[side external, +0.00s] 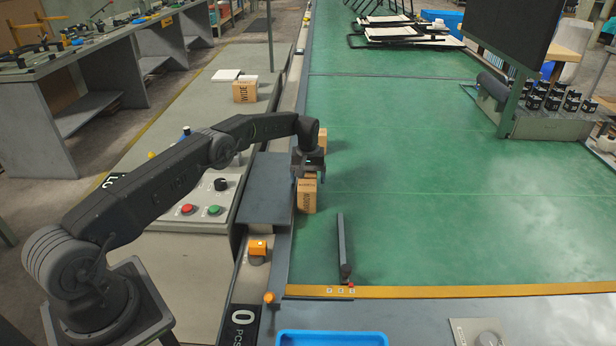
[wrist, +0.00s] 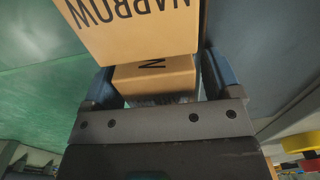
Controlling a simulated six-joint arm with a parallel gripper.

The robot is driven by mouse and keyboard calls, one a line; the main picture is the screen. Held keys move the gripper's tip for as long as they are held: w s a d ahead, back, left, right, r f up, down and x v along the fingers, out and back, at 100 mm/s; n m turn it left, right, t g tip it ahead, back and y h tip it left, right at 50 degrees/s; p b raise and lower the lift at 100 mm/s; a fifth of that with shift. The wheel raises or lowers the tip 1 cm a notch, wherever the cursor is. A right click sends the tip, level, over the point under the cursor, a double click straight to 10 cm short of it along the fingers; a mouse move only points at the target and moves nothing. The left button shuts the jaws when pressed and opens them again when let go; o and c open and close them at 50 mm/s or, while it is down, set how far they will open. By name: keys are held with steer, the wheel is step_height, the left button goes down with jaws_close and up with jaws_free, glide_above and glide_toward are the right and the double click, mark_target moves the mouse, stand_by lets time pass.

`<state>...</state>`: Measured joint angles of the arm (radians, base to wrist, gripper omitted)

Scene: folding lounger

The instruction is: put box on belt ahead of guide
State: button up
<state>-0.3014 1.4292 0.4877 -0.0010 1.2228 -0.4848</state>
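A cardboard box (side external: 306,198) with dark lettering is right under my gripper (side external: 308,178), at the left edge of the green belt (side external: 450,180). In the wrist view, my gripper's blue fingers (wrist: 160,85) stand on both sides of a cardboard surface (wrist: 155,80). A larger face (wrist: 140,30) reading NARROW is above it. I cannot tell whether the fingers press on the box or whether it touches the belt. A second box (side external: 322,139) shows partly behind my gripper. The guide appears to be the dark bar (side external: 342,245) on the near belt.
A box marked WIDE (side external: 244,92) stands on the left bench. A dark plate (side external: 265,190) lies left of the belt edge. A blue tray (side external: 332,338) is at the front. Folded lounger frames (side external: 395,30) lie far back. The belt's middle is clear.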

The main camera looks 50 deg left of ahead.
steer(key=shift+r, duration=0.1)
steer(key=s+d+r+m+t, duration=0.1)
steer(key=s+d+r, duration=0.15)
steer(key=r, duration=1.05)
steer(key=s+d+r+m, duration=0.1)
steer(key=d+r, duration=0.2)
steer(key=r, duration=0.9)
steer(key=s+d+r+m+t, duration=0.2)
steer(key=s+d+r, duration=0.4)
steer(key=s+r, duration=0.45)
steer(key=s+d+f+m+t, duration=0.1)
steer(key=s+d, duration=0.1)
steer(key=s, duration=0.7)
steer(key=s+d+f+m, duration=0.2)
steer(key=s+d, duration=0.1)
steer(key=s, duration=0.6)
steer(key=s+d+f+m+t, duration=0.1)
steer(key=s+d+m, duration=0.1)
steer(key=s, duration=0.7)
steer(key=shift+s+d+f+t, duration=0.25)
steer(key=shift+f+t, duration=0.05)
steer(key=shift+f, duration=0.1)
